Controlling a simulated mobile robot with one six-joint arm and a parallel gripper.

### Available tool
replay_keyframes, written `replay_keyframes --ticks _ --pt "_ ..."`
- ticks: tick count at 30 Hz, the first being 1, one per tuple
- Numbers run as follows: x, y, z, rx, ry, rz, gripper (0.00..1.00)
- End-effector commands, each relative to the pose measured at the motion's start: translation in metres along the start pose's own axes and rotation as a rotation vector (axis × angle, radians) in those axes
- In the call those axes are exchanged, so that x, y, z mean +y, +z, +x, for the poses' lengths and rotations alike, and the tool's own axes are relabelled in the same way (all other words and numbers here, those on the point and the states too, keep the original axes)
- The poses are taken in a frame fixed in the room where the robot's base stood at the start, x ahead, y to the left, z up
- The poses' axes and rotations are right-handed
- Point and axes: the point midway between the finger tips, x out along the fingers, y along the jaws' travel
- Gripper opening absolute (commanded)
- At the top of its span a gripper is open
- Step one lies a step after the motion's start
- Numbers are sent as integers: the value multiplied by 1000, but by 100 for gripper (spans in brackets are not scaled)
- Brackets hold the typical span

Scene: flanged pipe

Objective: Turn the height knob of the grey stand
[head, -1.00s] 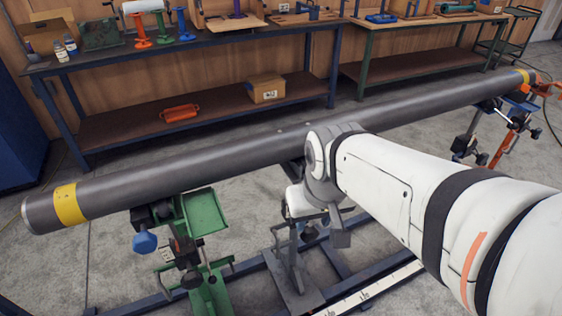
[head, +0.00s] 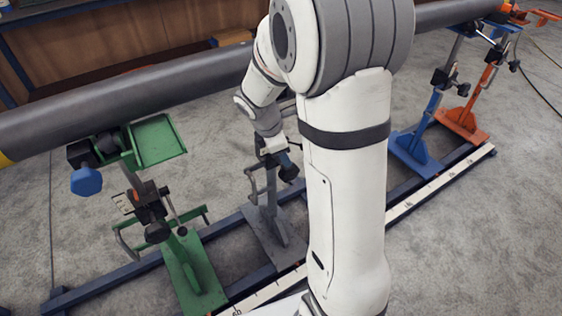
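The grey stand (head: 277,230) stands on the floor rails in the middle of the head view, under the long dark pipe (head: 130,98). My arm comes down in front of the pipe, and my gripper (head: 278,153) is at the upper part of the grey stand's post. A dark round knob-like part (head: 289,173) shows right at the gripper's lower end. I cannot tell whether the gripper touches it. The fingers are small and partly hidden, so their opening is not clear. The top of the grey stand is hidden behind my arm.
A green stand (head: 190,268) with a tray and a blue knob (head: 86,181) stands to the left. A blue stand (head: 414,150) and an orange stand (head: 464,122) stand to the right. A workbench (head: 60,20) is behind the pipe.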

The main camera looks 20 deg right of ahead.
Motion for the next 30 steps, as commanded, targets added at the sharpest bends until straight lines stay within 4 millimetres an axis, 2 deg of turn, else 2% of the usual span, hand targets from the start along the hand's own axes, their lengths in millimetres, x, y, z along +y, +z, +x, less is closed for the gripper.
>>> replay_keyframes --ticks 1,3,6,11,21,25,30 --pt "6 -8 30 -13 -8 -79 47" --pt "13 -12 49 -26 -9 -175 47" --pt "20 -15 65 -38 -11 -262 47" --pt "23 -16 82 -44 -14 -308 47" --pt "22 -14 134 -43 -14 -305 47" --pt "22 -12 145 -43 -14 -304 47" --pt "23 -12 148 -43 -12 -303 47"
